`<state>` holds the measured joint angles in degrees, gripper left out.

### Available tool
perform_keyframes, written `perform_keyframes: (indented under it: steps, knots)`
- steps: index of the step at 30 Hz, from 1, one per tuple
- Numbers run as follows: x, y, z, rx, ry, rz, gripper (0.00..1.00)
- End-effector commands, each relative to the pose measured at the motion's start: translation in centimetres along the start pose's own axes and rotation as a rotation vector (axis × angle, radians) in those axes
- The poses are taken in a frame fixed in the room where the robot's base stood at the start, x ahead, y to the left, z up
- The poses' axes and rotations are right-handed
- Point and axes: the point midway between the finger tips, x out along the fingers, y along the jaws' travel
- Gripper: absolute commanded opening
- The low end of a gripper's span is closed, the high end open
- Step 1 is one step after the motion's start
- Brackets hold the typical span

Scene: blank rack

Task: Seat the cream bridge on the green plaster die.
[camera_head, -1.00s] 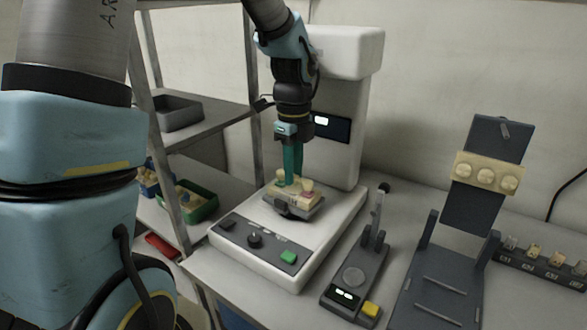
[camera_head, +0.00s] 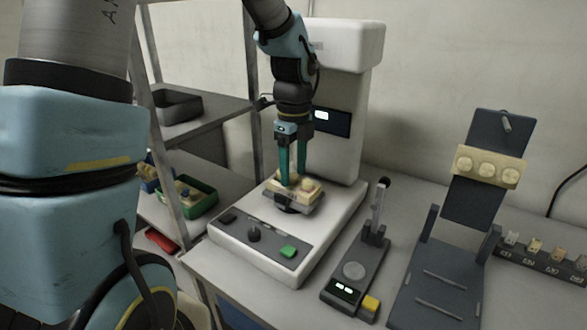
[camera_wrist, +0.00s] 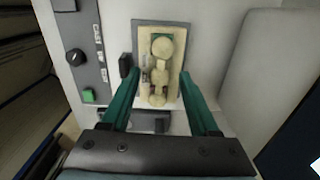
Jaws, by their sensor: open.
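The cream bridge (camera_wrist: 158,76), a row of rounded lobes, lies along the middle of a cream block in the wrist view. A little of the green die (camera_wrist: 156,37) shows beside its far end; the rest is hidden. I cannot tell whether the bridge sits fully down. The block (camera_head: 305,190) rests on a grey holder on the white machine in the head view, where bridge and die are too small to tell apart. My gripper (camera_head: 292,182) is open, pointing down over the block. In the wrist view its teal fingers (camera_wrist: 160,80) stand apart on either side of the bridge.
The white machine (camera_head: 265,262) has a control panel in front and a tall column behind. A small device with a lever (camera_head: 355,272) and a dark stand with a cream block (camera_head: 490,167) stand to its right. A metal shelf post (camera_head: 167,150) is close on the left.

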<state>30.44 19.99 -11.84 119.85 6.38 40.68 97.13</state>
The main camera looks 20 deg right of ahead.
Motion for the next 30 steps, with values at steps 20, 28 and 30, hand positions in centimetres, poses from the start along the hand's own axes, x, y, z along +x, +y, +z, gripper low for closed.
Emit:
perform_keyframes:
  steps: [20,28,30]
  knots:
    - [-9.5,-0.1,0.0,-0.001,-0.001,-0.004,0.61]
    - [-10.8,0.0,0.0,0.0,0.0,0.0,0.61]
    - [-10.8,0.0,0.0,0.0,0.0,0.0,0.61]
